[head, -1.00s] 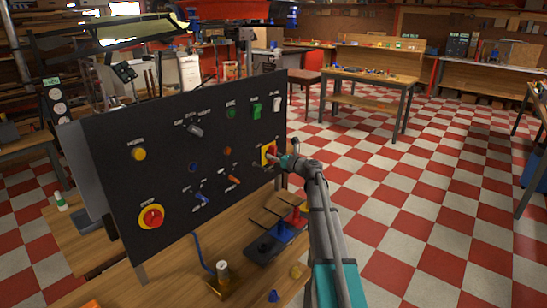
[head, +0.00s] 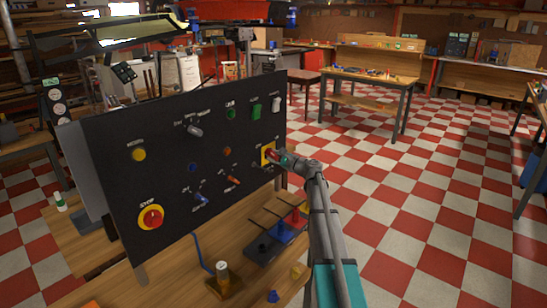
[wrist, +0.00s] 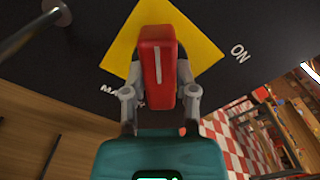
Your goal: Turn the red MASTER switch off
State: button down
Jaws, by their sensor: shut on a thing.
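The red MASTER switch (wrist: 158,66) is a block handle with a white line, set on a yellow square plate (wrist: 205,42). In the wrist view the line runs nearly straight up the picture, while the plate and the word "ON" to its right look tilted. In the head view the switch (head: 270,153) is at the right end of the black panel. My gripper (wrist: 160,88) is shut on the handle, one finger on each side. In the head view my gripper (head: 278,157) reaches the switch from the right. The "MASTER" label is mostly hidden by a finger.
The black panel (head: 110,165) also carries a red STOP button (head: 151,217), a yellow button (head: 139,154), a grey rotary knob (head: 195,131), and small toggles. A wooden bench (head: 180,270) with small parts lies below. The checkered floor at right is clear.

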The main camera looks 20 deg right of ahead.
jog(key=shift+n, duration=0.4)
jog(key=shift+c, duration=2)
grip_release()
jog(key=v, duration=1.2)
jog(key=shift+f, duration=0.1)
